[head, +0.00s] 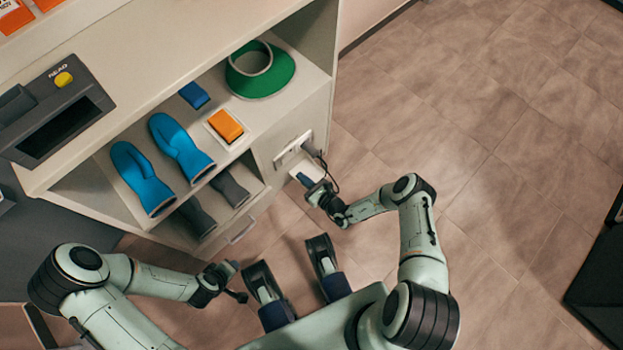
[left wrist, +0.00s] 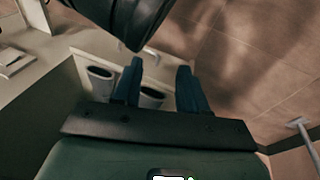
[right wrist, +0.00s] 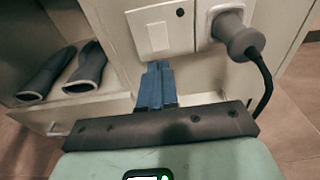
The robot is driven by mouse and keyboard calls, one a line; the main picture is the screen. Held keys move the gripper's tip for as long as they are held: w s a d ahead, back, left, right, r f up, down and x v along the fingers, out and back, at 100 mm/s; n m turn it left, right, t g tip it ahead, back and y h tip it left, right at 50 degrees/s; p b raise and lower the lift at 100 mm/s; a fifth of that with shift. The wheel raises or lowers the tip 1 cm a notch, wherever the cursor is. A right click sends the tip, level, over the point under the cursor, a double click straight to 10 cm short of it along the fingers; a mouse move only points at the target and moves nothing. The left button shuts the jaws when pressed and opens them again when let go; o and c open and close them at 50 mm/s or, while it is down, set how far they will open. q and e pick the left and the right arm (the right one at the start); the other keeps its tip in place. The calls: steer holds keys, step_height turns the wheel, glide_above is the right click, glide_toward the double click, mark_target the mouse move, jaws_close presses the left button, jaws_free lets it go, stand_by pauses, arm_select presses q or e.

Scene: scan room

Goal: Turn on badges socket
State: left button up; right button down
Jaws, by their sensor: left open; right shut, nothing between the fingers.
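In the head view the plate (head: 291,147) is partly hidden by my right gripper (head: 303,179). That gripper is shut and empty; in the right wrist view its blue fingertips (right wrist: 159,67) are just below the plate's lower edge. I cannot tell whether they touch. My left gripper (left wrist: 158,72) is open and empty, away from the socket.
The cabinet's shelves hold blue gloves (head: 143,178), an orange-topped box (head: 226,126), a green visor (head: 260,80) and grey boots (head: 230,188). A dark reader device (head: 60,110) stands on top.

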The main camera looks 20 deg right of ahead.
mark_target(286, 163)
arm_select(q)
steer(key=s+f+g+b, duration=0.1)
steer(key=s+f+b, duration=0.1)
steer(key=s+f, duration=0.2)
steer(key=shift+s+a+f+g, duration=0.15)
steer(key=shift+s+a+g, duration=0.25)
steer(key=shift+s, duration=0.1)
arm_select(e)
steer(key=shift+x, duration=3.15)
arm_select(q)
steer(key=shift+s+f, duration=0.1)
steer(key=shift+s, duration=0.05)
arm_select(e)
steer(key=shift+w+a, duration=0.1)
steer(key=shift+w, duration=0.1)
